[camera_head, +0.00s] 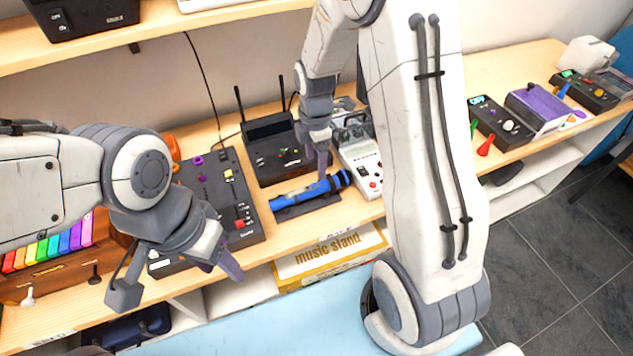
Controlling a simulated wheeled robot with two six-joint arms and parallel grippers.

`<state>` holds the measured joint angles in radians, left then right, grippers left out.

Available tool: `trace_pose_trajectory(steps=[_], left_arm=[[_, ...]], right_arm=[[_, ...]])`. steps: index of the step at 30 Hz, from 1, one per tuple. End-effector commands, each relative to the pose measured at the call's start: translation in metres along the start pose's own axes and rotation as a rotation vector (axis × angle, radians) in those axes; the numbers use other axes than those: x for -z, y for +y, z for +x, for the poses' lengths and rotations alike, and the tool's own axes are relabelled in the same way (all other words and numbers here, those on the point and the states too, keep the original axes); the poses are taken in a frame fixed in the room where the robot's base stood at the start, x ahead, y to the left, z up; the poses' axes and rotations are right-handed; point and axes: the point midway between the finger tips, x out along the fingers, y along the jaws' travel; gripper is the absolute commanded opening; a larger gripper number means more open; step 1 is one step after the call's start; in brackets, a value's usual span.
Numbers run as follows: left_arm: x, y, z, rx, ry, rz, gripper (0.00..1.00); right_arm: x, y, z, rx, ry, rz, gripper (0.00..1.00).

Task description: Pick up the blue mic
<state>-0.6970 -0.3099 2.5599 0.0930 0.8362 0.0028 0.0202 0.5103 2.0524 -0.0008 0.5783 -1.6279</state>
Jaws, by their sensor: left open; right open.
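The blue mic (298,197) lies on its side on a dark base on the wooden shelf, its head toward the right. My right gripper (322,168) points down from above, with its fingertips at the mic near its head end. It is open, and I cannot tell whether a finger touches the mic. My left gripper (225,265) is open and empty, over the front edge of the shelf at the left, well apart from the mic.
A black device with antennas (275,150) stands behind the mic. A yellow music stand box (330,258) sits below. My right arm hides part of the shelf.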

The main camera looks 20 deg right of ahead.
Motion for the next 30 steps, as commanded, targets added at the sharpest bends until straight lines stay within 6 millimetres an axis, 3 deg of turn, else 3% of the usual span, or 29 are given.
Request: trace_pose_trajectory(steps=[3,11,21,30], left_arm=[[0.0,0.0,-0.005,0.0,0.0,0.0,0.5],[0.001,0.001,-0.012,0.0,0.0,0.0,0.5],[0.002,0.002,-0.03,0.0,0.0,0.004,0.5],[0.002,0.002,-0.029,0.0,0.0,0.004,0.5]], right_arm=[[0.0,-0.002,0.018,0.005,0.0,0.002,0.75],[0.0,-0.002,0.036,0.005,0.001,0.003,0.75],[-0.001,-0.003,0.078,0.003,0.001,0.004,0.75],[-0.001,-0.002,0.082,0.0,0.0,0.003,0.75]])
